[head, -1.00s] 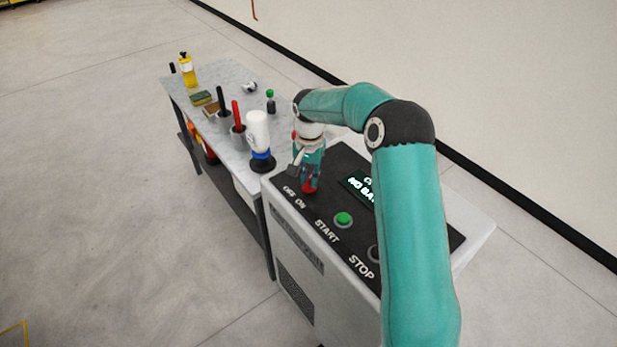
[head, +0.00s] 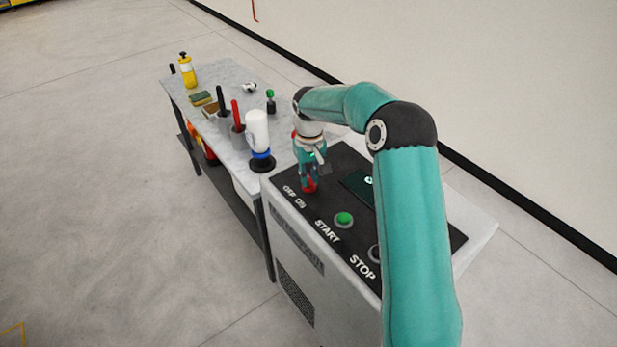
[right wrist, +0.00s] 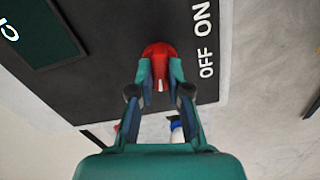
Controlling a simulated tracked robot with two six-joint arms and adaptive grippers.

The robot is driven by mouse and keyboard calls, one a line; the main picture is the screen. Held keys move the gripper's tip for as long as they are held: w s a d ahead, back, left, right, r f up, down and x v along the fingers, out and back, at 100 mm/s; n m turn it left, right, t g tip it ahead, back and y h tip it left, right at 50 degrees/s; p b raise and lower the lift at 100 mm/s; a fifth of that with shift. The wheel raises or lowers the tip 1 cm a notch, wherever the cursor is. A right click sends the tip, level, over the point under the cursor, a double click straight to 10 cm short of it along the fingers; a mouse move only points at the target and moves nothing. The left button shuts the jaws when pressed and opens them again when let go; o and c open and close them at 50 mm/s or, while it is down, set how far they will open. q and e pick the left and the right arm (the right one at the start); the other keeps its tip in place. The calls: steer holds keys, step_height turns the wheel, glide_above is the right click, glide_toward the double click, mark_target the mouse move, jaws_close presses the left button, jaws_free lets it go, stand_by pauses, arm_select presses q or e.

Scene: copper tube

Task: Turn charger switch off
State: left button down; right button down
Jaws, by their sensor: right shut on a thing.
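The charger (head: 364,249) is a pale box with a black top panel, seen in the head view. Its red rotary switch (right wrist: 159,58) sits beside the OFF and ON labels, and its white mark shows between my fingers in the right wrist view. My right gripper (right wrist: 160,72) is shut on the red switch, with a finger on each side of it. In the head view my right gripper (head: 309,182) points down onto the panel and partly hides the switch. The charger's screen (head: 358,186) is dark with a small sign, partly hidden by my arm. My left gripper is not in view.
A green START button (head: 344,219) and a STOP button, mostly behind my arm, are on the same panel. A workbench (head: 236,160) with bottles, tools and a white-and-blue bottle (head: 258,133) stands close beyond the charger. The floor at left is clear.

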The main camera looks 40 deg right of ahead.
steer(key=shift+w+r+n, duration=0.1)
steer(key=shift+r+n, duration=0.05)
steer(key=shift+n, duration=1.15)
steer(key=c, duration=1.1)
jaws_free()
step_height(320, 180, up, 12)
steer(key=shift+f, duration=0.15)
